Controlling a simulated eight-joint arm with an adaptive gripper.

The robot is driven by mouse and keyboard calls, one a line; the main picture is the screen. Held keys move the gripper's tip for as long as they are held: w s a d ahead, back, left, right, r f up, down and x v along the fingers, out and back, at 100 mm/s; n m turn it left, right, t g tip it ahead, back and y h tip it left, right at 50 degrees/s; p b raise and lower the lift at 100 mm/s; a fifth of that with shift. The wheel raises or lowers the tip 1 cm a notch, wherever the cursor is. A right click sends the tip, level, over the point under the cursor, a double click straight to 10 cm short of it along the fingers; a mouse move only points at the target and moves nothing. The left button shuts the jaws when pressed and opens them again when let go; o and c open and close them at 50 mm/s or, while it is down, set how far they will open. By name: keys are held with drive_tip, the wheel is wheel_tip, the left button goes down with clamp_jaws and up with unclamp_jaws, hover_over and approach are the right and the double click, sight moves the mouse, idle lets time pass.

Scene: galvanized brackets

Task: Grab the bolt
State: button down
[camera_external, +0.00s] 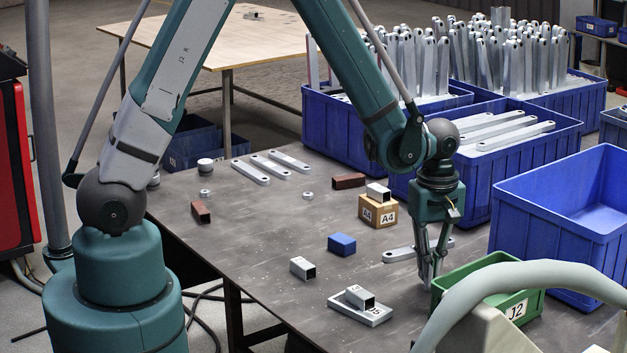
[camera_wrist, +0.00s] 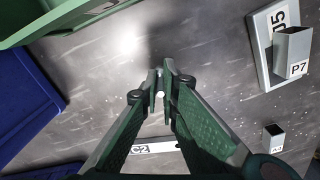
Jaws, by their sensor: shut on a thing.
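My gripper (camera_external: 428,280) points down at the table beside the green bin marked J2 (camera_external: 516,312). In the wrist view its fingertips (camera_wrist: 163,80) are close together, shut on a small light piece that I take to be the bolt (camera_wrist: 160,94). Only a little of the bolt shows between the fingertips; its head and shape cannot be made out. In the external view the fingers hide it. The tips are low over the dark tabletop; whether the bolt touches the table I cannot tell.
A flat bracket marked C2 (camera_external: 400,254) lies behind my gripper. A plate (camera_external: 375,319) carrying a square tube (camera_external: 356,296) lies to the left. A blue block (camera_external: 342,244) and another tube (camera_external: 302,268) are farther left. Blue crates (camera_external: 560,235) stand right; the table's middle is mostly clear.

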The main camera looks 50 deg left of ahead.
drive_tip(key=shift+r+p, duration=1.35)
drive_tip(key=shift+r, duration=3.65)
